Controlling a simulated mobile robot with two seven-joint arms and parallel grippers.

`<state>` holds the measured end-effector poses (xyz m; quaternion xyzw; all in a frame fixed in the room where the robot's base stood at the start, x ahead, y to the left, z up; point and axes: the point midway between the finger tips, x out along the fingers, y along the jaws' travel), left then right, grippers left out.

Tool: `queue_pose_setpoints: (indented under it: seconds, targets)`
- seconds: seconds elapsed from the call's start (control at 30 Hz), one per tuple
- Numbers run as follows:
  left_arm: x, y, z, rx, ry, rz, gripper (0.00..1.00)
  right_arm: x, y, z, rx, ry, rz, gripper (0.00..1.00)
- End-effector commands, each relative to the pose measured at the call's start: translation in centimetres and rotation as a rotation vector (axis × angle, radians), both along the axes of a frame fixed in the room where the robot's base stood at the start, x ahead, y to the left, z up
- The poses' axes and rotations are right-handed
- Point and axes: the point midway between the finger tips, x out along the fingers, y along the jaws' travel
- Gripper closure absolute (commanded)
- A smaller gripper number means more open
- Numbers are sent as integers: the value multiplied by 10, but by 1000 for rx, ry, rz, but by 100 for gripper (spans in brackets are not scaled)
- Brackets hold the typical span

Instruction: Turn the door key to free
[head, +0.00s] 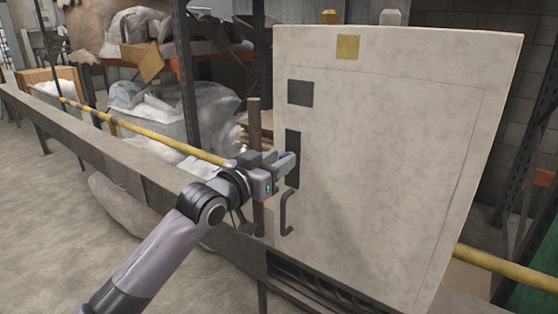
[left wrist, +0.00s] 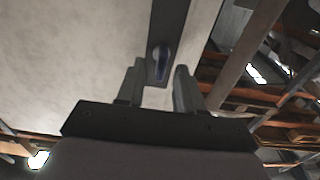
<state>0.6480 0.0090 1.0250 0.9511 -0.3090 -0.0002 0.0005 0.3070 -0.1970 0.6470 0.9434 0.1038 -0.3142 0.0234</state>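The door key (left wrist: 161,62) is a small dark blue-grey piece on a long dark plate (left wrist: 170,25) on the pale cabinet door. In the left wrist view it shows just beyond and between the fingertips of my left gripper (left wrist: 159,82), which is open with a gap on both sides of the key. In the head view my left gripper (head: 284,160) is at the dark plate (head: 293,145) by the left edge of the door (head: 390,150). The key is hidden there behind the fingers. I cannot tell if the fingers touch it. My right gripper is not in view.
A dark door handle (head: 286,213) is below the gripper. A dark square (head: 300,93) and a yellow square (head: 347,47) are higher on the door. A yellow rail (head: 170,142) and a brown post (head: 254,125) are close to my left arm. Shelving with wrapped goods stands behind.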

Motion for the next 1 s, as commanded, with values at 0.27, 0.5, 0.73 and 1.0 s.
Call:
queue_pose_setpoints:
  seconds: [0.27,0.5,0.73,1.0]
  targets:
    - [7,-5,0,2,-1,0,64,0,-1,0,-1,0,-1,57]
    - [6,-5,0,1,-1,0,77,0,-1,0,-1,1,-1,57]
    - [6,-5,0,1,-1,0,100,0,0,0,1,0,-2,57]
    - [6,-5,1,23,-17,0,100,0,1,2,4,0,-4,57]
